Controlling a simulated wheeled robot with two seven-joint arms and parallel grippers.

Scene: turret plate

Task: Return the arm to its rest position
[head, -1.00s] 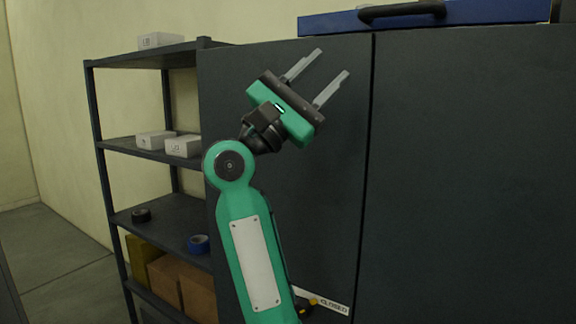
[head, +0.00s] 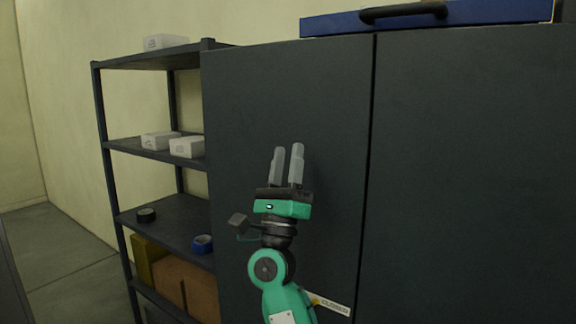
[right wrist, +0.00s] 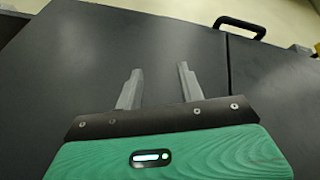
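My right gripper (head: 287,165) is in front of the dark cabinet (head: 440,180) in the head view, fingers pointing up. Its two grey fingers stand apart with nothing between them. In the right wrist view the right gripper (right wrist: 158,90) also shows its fingers apart and empty, with the dark cabinet behind. A "CLOSED" label (head: 332,306) shows low on the cabinet beside my right arm, partly hidden by it. My left gripper is in neither view.
A dark shelf rack (head: 150,150) stands left of the cabinet, holding white boxes (head: 187,147), a black tape roll (head: 146,215), a blue tape roll (head: 202,244) and brown boxes (head: 185,285). A blue case (head: 480,12) with a black handle lies on the cabinet top.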

